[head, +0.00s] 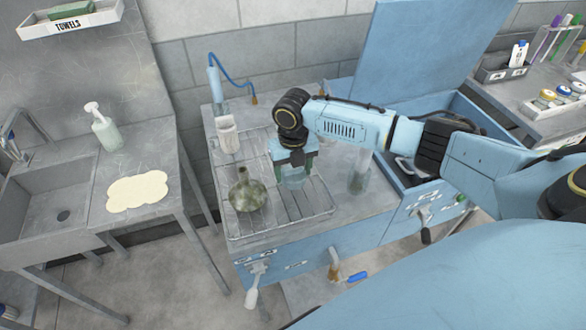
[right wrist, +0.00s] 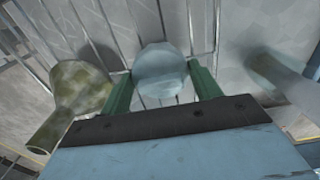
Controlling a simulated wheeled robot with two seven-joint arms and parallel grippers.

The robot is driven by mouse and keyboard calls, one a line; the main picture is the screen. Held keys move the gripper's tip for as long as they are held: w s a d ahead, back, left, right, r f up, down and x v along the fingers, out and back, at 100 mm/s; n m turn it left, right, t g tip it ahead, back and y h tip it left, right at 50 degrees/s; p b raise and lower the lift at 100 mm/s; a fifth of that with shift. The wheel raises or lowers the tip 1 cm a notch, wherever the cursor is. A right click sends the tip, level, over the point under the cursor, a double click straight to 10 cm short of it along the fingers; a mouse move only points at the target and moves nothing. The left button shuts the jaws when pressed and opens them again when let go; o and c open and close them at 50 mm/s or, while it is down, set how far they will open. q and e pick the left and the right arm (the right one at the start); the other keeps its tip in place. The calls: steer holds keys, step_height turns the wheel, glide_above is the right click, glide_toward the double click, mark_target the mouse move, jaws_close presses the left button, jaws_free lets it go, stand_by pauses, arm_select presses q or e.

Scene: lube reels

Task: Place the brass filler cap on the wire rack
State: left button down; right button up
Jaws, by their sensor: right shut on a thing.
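The wire rack (head: 318,210) lies on top of the blue cabinet. My right gripper (head: 294,172) is over the rack's right half, pointing down. Its green fingers are shut on a pale blue, see-through round thing (head: 293,183), which looks like glass. In the right wrist view it shows as a pale disc (right wrist: 160,70) between the fingertips, with rack bars behind it. I cannot tell whether it touches the bars. I cannot make out a brass filler cap in either view. My left gripper is not in view.
A mottled green flask (head: 247,196) stands on the rack left of the gripper; it also shows in the right wrist view (right wrist: 78,88). A clear bottle (head: 360,172) stands right of the rack. A white container (head: 227,136) is at the rack's back left. The rack's front right is bare.

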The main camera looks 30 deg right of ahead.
steer(key=shift+f, duration=0.1)
steer(key=o, duration=1.3)
step_height(320, 180, up, 12)
steer(key=shift+b, duration=0.3)
